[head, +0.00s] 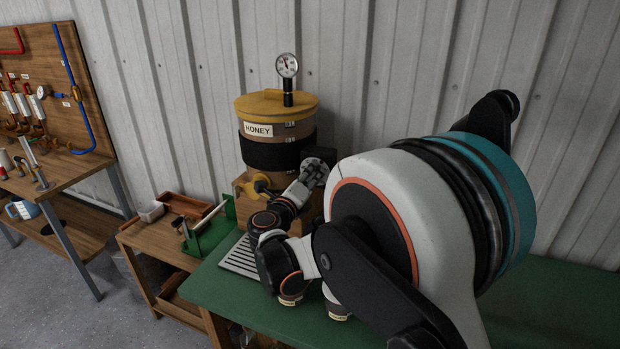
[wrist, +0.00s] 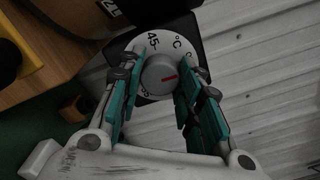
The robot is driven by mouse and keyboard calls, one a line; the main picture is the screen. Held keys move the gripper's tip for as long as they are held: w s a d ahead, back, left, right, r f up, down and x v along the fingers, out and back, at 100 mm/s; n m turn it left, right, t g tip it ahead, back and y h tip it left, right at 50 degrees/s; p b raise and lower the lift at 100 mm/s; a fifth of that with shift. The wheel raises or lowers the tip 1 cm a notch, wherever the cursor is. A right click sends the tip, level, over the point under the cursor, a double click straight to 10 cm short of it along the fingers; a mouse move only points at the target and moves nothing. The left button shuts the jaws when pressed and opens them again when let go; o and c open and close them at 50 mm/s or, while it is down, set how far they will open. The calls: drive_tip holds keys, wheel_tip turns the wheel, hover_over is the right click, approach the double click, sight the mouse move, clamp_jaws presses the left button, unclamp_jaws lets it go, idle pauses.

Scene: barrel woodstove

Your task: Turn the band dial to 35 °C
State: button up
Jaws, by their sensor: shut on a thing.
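The honey barrel (head: 262,128) has a yellow lid and a dark band (head: 270,154) around it. A dark control box (head: 326,153) sits at the band's right side. The scale shows "45" at upper left and "°C" at upper right; other marks are partly covered.
A thermometer gauge (head: 287,67) stands up from the lid. A yellow honey tap (head: 264,186) is at the barrel's lower front, close to my arm. A slatted grate (head: 240,260) and small jars (head: 291,299) are below on the green bench (head: 222,293). The corrugated wall is behind.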

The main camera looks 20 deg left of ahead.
drive_tip(key=m, duration=0.6)
drive_tip(key=shift+m, duration=0.4)
drive_tip(key=m, duration=1)
drive_tip(key=shift+d+m, duration=0.1)
drive_tip(key=shift+m, duration=0.3)
drive_tip(key=m, duration=0.3)
drive_tip(key=shift+f+m, duration=0.1)
drive_tip(key=shift+m, duration=0.2)
drive_tip(key=m, duration=0.6)
drive_tip(key=shift+m, duration=0.3)
drive_tip(key=o, duration=1.1)
drive_tip(key=shift+c, duration=0.2)
